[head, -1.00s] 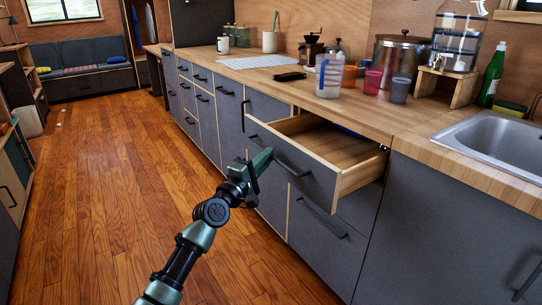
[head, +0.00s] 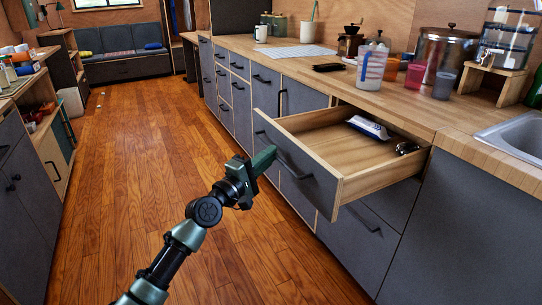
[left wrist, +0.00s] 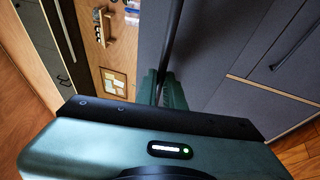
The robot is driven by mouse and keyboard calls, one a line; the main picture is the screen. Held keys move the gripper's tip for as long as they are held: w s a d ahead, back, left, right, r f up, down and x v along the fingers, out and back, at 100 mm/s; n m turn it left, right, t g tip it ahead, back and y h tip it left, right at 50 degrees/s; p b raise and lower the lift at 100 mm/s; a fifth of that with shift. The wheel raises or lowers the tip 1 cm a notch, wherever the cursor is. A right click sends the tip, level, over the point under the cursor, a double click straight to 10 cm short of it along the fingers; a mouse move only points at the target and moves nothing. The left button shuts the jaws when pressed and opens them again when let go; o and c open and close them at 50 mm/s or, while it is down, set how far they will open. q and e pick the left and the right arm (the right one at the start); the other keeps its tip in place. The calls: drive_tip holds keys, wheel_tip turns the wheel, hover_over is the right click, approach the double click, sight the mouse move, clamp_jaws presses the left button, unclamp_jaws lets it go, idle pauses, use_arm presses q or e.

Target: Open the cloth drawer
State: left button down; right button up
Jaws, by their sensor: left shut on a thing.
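The drawer (head: 318,181) with a grey front and pale wooden sides stands pulled well out from under the counter. Its inside shows a blue-and-white packet (head: 369,127) and a small dark shiny thing (head: 407,148). My left gripper (head: 264,160) is at the drawer front, shut on its dark bar handle (head: 295,166). In the left wrist view the green fingers (left wrist: 163,92) close around the handle bar (left wrist: 173,35), beside the grey front. The gripper hides part of the handle. My right gripper is in neither view.
The wooden counter (head: 290,60) above holds a measuring cup (head: 371,69), coloured cups, a large metal pot (head: 445,55) and a sink (head: 520,135). Closed grey drawers and cupboards run on both sides of the open drawer. The wooden floor (head: 150,180) to the left is clear.

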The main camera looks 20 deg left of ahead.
use_arm(q)
drive_tip(key=shift+f, duration=0.15)
drive_tip(key=c, duration=1.5)
unclamp_jaws()
drive_tip(key=shift+v, duration=3.85)
